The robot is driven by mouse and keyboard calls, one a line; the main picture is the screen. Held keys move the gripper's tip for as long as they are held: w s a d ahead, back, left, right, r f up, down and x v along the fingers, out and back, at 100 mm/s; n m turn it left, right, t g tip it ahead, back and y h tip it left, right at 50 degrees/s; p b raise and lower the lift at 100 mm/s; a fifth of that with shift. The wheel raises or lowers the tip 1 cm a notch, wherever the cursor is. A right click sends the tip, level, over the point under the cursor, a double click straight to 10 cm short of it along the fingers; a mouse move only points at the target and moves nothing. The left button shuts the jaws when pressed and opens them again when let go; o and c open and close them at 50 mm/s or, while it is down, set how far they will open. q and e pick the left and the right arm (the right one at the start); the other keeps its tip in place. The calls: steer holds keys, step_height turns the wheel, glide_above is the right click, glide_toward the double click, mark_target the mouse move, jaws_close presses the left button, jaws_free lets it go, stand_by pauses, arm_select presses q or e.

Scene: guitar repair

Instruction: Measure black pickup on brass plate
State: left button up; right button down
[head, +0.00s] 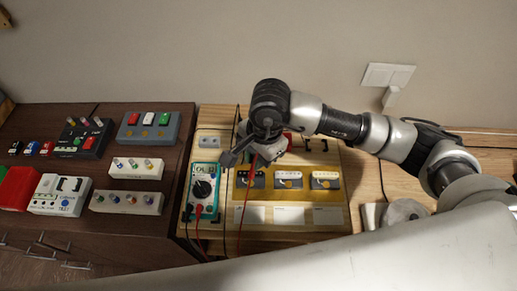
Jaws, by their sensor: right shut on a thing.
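A teal multimeter (203,190) with a dark dial lies on the yellow work board, with a red lead (241,215) and a black lead (224,210). I cannot tell which holds the black pickup. My right gripper (232,155) is above the board between the meter and the left panel. It is shut on what seems a test probe, mostly hidden. My left gripper is not in view.
Blank pale cards (289,216) lie along the board's front. A dark wooden bench (120,225) at left carries several switch boxes, including a grey one (148,128). Round grey items (405,213) lie right of the board. A wall socket (388,75) is behind.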

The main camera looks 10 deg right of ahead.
steer(key=shift+f, duration=0.4)
steer(key=shift+b, duration=0.9)
stand_by(0.9)
steer(key=shift+f+b, duration=0.6)
steer(key=shift+b, duration=0.15)
stand_by(0.8)
steer(key=shift+b, duration=0.45)
stand_by(3.5)
